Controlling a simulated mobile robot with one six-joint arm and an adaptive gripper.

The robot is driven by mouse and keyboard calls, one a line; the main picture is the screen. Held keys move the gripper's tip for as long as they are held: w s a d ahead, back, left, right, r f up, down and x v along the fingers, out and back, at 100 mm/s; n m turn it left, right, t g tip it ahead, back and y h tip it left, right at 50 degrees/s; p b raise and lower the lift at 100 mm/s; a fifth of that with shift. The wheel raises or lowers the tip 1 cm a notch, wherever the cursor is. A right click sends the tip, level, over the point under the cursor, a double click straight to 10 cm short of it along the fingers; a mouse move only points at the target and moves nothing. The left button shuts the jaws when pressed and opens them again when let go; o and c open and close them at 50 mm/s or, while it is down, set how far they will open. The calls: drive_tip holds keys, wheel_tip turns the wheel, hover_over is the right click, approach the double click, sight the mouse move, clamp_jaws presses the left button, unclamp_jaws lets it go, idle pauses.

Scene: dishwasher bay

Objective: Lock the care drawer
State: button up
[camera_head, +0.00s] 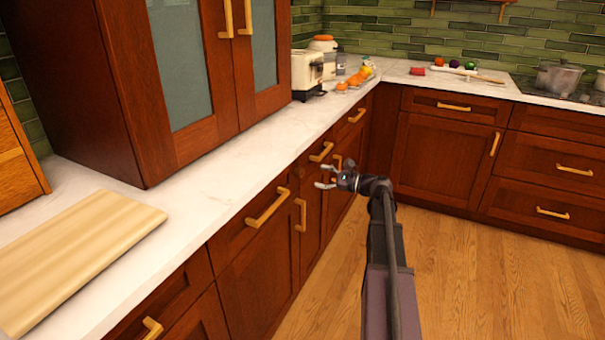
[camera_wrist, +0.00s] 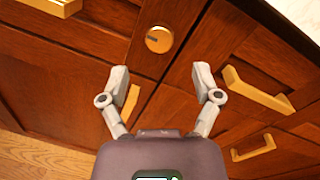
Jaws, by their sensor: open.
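A round brass lock (camera_wrist: 158,39) with a small dark slot is set in a reddish-brown wooden front in the wrist view. It lies just beyond my open fingers, roughly between them in line. My gripper (camera_wrist: 161,84) is open and empty, its two grey fingers spread apart. In the head view my gripper (camera_head: 325,177) is beside the left row of cabinets, close to the fronts below the counter edge. The lock cannot be made out there. No label tells which front is the care drawer. The fronts in view look closed.
Bar handles stick out nearby, one to the right of my fingers (camera_wrist: 257,92) and another lower right (camera_wrist: 253,148). The white counter (camera_head: 200,205) overhangs the left fronts and holds a cutting board (camera_head: 75,255). The wooden floor (camera_head: 460,270) to the right is clear.

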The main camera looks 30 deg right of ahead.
sight(303, 173)
drive_tip(key=shift+x, duration=3.45)
clamp_jaws()
